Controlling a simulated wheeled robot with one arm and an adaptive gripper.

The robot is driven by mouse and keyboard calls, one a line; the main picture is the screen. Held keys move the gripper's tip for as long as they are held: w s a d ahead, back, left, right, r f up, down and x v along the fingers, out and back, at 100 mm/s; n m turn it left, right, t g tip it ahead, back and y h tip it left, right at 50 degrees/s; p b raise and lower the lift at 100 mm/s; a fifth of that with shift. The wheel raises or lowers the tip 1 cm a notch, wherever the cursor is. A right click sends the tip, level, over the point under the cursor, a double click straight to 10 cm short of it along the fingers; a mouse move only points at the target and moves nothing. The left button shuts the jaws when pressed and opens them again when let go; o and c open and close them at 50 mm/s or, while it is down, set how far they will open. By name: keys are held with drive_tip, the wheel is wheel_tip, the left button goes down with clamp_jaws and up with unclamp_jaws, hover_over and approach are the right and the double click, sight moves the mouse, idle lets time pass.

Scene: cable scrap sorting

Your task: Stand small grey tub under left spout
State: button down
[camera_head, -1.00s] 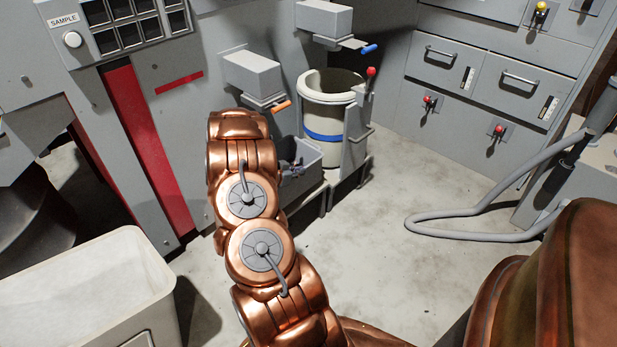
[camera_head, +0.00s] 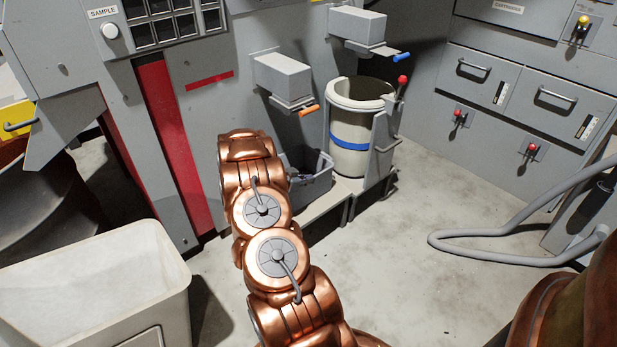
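A small grey tub (camera_head: 316,190) stands low at the machine's base, under or just in front of the left spout (camera_head: 283,75). This spout is a grey box with an orange lever. My arm covers the tub's left part, so I cannot tell if it is square under the spout. My gripper is mostly hidden behind the arm's end; a small grey-blue piece at the tub's rim may be part of it. Its fingers and any hold on the tub are not clear.
A tall pale bucket (camera_head: 350,150) with a blue band stands right of the tub, below the right spout (camera_head: 357,24) with a blue lever. A large white bin (camera_head: 160,290) is at lower left. A grey hose (camera_head: 500,252) lies at right. The floor between is clear.

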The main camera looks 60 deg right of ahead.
idle(0.3)
drive_tip(key=c, duration=1.3)
unclamp_jaws()
